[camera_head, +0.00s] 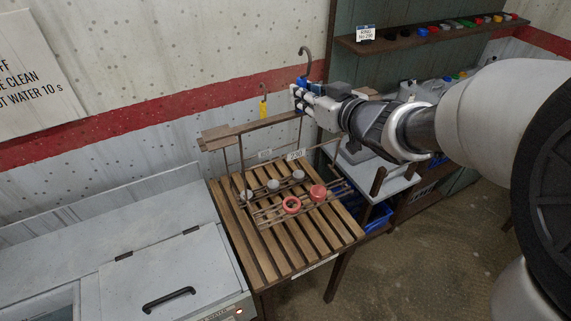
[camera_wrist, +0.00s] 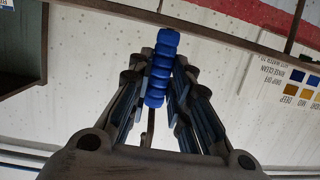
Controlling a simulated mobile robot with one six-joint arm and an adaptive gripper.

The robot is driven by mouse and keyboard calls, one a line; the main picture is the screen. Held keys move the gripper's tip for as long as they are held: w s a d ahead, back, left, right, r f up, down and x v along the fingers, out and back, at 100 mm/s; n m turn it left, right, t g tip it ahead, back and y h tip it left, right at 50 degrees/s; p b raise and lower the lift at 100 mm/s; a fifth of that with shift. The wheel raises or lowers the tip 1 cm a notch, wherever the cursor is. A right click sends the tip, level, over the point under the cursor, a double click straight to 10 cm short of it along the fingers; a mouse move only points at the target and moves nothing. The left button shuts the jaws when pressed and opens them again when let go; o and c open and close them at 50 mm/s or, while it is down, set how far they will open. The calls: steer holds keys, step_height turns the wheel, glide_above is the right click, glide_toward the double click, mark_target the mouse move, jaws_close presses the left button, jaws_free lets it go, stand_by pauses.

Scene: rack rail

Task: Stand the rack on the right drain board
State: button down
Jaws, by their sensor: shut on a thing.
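The rack (camera_head: 268,214) is a thin brown wire frame carrying several small grey and red round pieces. It is at the slatted wooden drain board (camera_head: 296,252); I cannot tell whether its feet touch the slats. A dark hook (camera_head: 306,52) rises above my gripper (camera_head: 304,90). In the wrist view my gripper (camera_wrist: 160,75) is shut on a ribbed blue grip (camera_wrist: 160,66), with a thin rod below it. The grip appears to belong to the rack's hanger. My fingers hide most of the grip in the head view.
A wooden rail (camera_head: 245,129) with a yellow tag (camera_head: 263,108) runs behind the board. A grey lidded machine (camera_head: 165,275) stands left. A shelf (camera_head: 425,36) with small coloured pieces is at upper right. A blue bin (camera_head: 376,218) sits right of the board.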

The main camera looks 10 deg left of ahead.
step_height(320, 180, down, 20)
steer(key=b, duration=0.7)
steer(key=shift+r, duration=0.25)
steer(key=shift+s, duration=0.1)
steer(key=shift+f, duration=0.1)
steer(key=c, duration=1.9)
jaws_free()
steer(key=shift+f, duration=0.1)
steer(key=o, duration=0.4)
steer(key=shift+d, duration=0.1)
steer(key=shift+o, duration=0.2)
